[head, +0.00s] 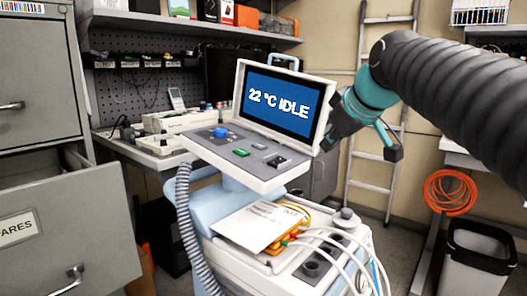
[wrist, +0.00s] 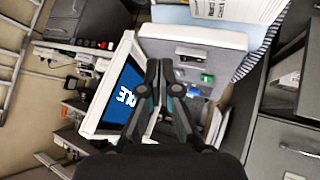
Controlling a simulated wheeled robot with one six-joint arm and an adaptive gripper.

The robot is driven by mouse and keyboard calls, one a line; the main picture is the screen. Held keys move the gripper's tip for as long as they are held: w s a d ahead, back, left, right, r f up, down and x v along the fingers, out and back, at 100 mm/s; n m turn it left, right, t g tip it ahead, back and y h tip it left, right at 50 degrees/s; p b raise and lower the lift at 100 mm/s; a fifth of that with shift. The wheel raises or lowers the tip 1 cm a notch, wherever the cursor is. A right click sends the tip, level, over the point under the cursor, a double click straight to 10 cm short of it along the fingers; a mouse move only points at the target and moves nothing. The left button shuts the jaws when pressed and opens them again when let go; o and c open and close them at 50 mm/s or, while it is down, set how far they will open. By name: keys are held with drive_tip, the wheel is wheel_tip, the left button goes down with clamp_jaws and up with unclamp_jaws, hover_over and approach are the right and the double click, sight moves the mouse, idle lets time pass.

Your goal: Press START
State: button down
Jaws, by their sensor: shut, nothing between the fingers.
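The pump cart's screen (head: 278,101) reads "22 °C IDLE" in white on blue; it also shows, turned, in the wrist view (wrist: 127,94). Below it is a grey control panel (head: 215,153) with a green button (head: 241,152), a blue knob (head: 220,132) and a dark switch (head: 277,160). I cannot read a START label on any of them. The green button also shows in the wrist view (wrist: 207,78), right of my fingers. My gripper (head: 393,153) is shut and empty, right of the screen and apart from the panel. In the wrist view its fingertips (wrist: 160,64) are together.
Papers (head: 258,225) and cables lie on the cart's lower top. A grey hose (head: 186,225) hangs at its left. A cabinet with an open drawer (head: 70,235) stands at left. A ladder (head: 377,150), an orange cable coil (head: 449,192) and a bin (head: 477,262) are at right.

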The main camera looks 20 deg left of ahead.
drive_tip(key=w+a+r+n+y, duration=0.1)
drive_tip(key=a+r+n, duration=0.2)
drive_tip(key=a, duration=0.6)
drive_tip(key=a+r+n+g+y, duration=0.1)
drive_tip(key=a+r+n+y, duration=0.1)
drive_tip(key=a, duration=0.8)
drive_tip(key=shift+w+r+n, duration=0.35)
drive_tip(key=shift+r+n, duration=0.55)
drive_tip(key=shift+n, duration=0.1)
drive_tip(key=b, duration=0.2)
hover_over(245, 154)
wheel_tip(245, 154, down, 7)
drive_tip(key=shift+f, duration=0.1)
drive_tip(key=shift+a+f+b, duration=0.1)
drive_tip(key=shift+f+b, duration=0.35)
drive_tip(key=shift+f, duration=0.3)
drive_tip(key=shift+f, duration=0.15)
drive_tip(key=shift+a+f, duration=0.1)
drive_tip(key=shift+f, duration=0.15)
